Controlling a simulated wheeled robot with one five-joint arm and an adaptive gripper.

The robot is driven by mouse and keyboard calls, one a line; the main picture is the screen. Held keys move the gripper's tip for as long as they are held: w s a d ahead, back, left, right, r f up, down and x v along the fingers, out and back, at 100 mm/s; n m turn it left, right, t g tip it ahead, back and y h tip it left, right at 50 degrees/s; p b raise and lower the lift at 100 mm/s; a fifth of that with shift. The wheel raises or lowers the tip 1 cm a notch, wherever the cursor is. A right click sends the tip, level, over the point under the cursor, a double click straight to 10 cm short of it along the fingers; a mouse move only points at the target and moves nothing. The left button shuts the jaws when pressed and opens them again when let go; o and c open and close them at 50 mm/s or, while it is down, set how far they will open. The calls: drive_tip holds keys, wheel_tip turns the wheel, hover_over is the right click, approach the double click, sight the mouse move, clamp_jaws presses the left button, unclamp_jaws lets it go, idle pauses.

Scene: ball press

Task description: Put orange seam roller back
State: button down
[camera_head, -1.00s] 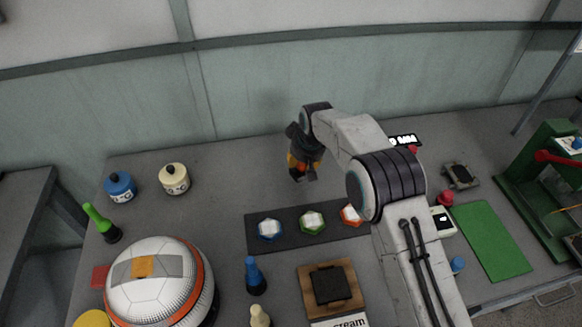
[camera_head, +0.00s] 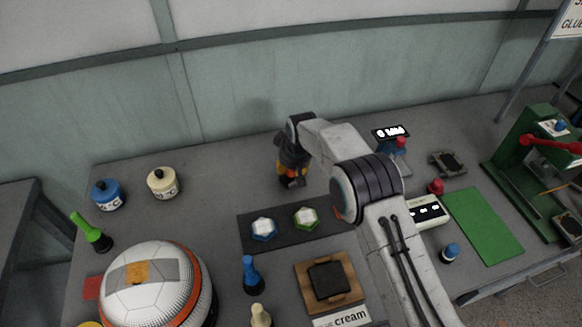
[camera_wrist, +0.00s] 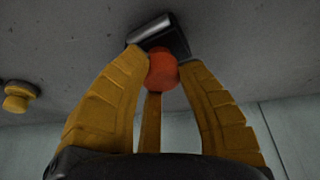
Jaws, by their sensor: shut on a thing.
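My gripper (camera_wrist: 163,75) is shut on the orange seam roller (camera_wrist: 163,72). In the wrist view, the roller's orange rounded part is between the yellow fingers, and its dark metal end (camera_wrist: 160,38) sticks out beyond them. In the head view, my gripper (camera_head: 292,180) is behind the dark strip with hexagonal pieces, near the back wall. There the roller is mostly hidden by the gripper, and its height above the table is unclear.
The dark strip (camera_head: 283,243) holds a blue and a green hexagonal piece; my arm covers its right end. A white ball (camera_head: 155,290) and a green-handled tool (camera_head: 88,230) are at left. A green press (camera_head: 530,165) stands at right. Bare table lies left of my gripper.

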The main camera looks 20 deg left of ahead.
drive_tip(key=c, duration=0.9)
unclamp_jaws()
drive_tip(key=shift+f, duration=0.1)
drive_tip(key=shift+r, duration=0.35)
drive_tip(key=p+v, duration=0.1)
drive_tip(key=v, duration=1)
drive_tip(key=shift+s+d+r+p, duration=0.15)
drive_tip(key=shift+d+r+p, duration=0.1)
drive_tip(key=shift+p, duration=0.1)
